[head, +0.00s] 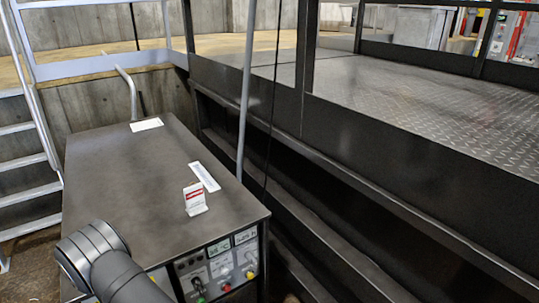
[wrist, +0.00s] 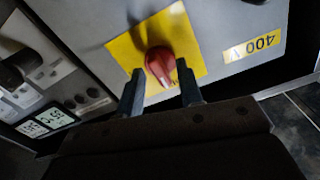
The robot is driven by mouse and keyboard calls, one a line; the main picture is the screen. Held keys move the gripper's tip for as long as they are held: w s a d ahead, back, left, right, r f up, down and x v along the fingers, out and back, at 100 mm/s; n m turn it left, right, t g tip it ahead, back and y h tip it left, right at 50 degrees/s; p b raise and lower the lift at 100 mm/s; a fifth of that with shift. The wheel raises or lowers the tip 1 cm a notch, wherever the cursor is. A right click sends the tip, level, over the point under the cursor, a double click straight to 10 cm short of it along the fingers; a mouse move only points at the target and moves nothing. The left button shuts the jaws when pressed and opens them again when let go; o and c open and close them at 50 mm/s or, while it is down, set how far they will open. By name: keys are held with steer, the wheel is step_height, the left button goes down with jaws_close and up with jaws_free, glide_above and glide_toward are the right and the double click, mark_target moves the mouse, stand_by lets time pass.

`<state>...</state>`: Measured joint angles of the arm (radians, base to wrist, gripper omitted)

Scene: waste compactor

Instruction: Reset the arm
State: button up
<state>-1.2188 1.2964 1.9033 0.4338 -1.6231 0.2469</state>
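In the wrist view, my gripper (wrist: 160,80) is open, with its two dark fingers set apart. A red rotary knob (wrist: 160,65) on a yellow plate (wrist: 188,40) shows between and just beyond the fingertips. I cannot tell whether either finger touches it. In the head view, my dark arm (head: 112,265) reaches down at the front left of a grey cabinet (head: 125,185). My gripper is hidden there, and so is the red knob.
The cabinet's front panel (head: 218,265) carries displays and buttons. A "400 V" label (wrist: 252,47) is right of the knob.

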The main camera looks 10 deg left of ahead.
steer(key=m, duration=1.1)
stand_by(0.3)
steer(key=shift+m, duration=0.3)
steer(key=shift+s, duration=0.1)
steer(key=s+d+n, duration=1)
steer(key=s+d, duration=0.2)
steer(key=x, duration=1.7)
steer(key=shift+w+r, duration=0.1)
steer(key=shift+w, duration=0.05)
